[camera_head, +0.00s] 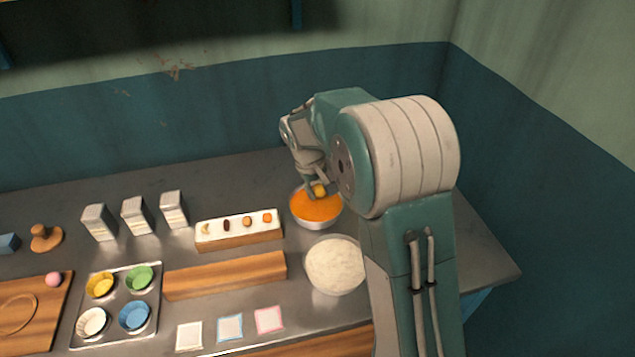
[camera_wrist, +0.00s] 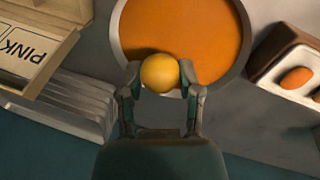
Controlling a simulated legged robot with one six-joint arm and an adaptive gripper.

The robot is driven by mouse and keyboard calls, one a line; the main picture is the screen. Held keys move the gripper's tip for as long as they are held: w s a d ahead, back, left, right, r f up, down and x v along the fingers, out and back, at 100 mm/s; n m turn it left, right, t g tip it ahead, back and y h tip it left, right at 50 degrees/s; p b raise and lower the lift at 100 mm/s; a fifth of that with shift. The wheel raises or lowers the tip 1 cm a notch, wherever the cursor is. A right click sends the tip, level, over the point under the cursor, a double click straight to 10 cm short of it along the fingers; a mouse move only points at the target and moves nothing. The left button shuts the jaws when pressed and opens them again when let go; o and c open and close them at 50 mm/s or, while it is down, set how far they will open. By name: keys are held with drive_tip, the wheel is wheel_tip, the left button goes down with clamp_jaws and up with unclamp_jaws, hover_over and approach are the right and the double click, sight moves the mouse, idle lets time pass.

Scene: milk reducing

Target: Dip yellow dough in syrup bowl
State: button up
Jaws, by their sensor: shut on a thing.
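The yellow dough (camera_wrist: 160,73) is a round ball between the two fingertips of my gripper (camera_wrist: 162,82), which is shut on it. In the head view the dough (camera_head: 319,190) shows just below my gripper (camera_head: 316,188), over the back part of the syrup bowl. The syrup bowl (camera_head: 316,222) holds orange syrup (camera_head: 318,208). In the wrist view the syrup (camera_wrist: 200,30) fills the bowl behind the dough, and the dough overlaps the near rim. I cannot tell whether the dough touches the syrup.
A bowl of white powder (camera_head: 335,264) stands in front of the syrup bowl. A wooden tray (camera_head: 238,243) with small toppings is to its left. Farther left are several white boxes (camera_head: 137,216) and a metal tray (camera_head: 150,271) of coloured cups.

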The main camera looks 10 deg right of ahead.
sight(317, 212)
drive_tip(key=shift+a+f, duration=0.35)
drive_tip(key=shift+f, duration=0.25)
drive_tip(key=shift+a+f, duration=0.35)
drive_tip(key=shift+f, duration=0.25)
drive_tip(key=shift+d+x, duration=0.2)
drive_tip(key=shift+x, duration=1)
drive_tip(key=shift+s+a+f, duration=0.1)
drive_tip(key=shift+f, duration=0.3)
drive_tip(key=shift+a+f, duration=0.2)
drive_tip(key=shift+d, duration=0.15)
drive_tip(key=shift+f, duration=0.3)
drive_tip(key=shift+r, duration=0.2)
drive_tip(key=shift+w+d+v, duration=0.1)
drive_tip(key=shift+d+v, duration=0.1)
drive_tip(key=shift+v, duration=0.95)
drive_tip(key=shift+w+d+v, duration=0.1)
drive_tip(key=shift+d+v, duration=0.15)
drive_tip(key=shift+v, duration=0.95)
drive_tip(key=shift+w+d+v, duration=0.1)
drive_tip(key=shift+d+v, duration=0.1)
drive_tip(key=shift+v, duration=0.95)
drive_tip(key=shift+r, duration=0.2)
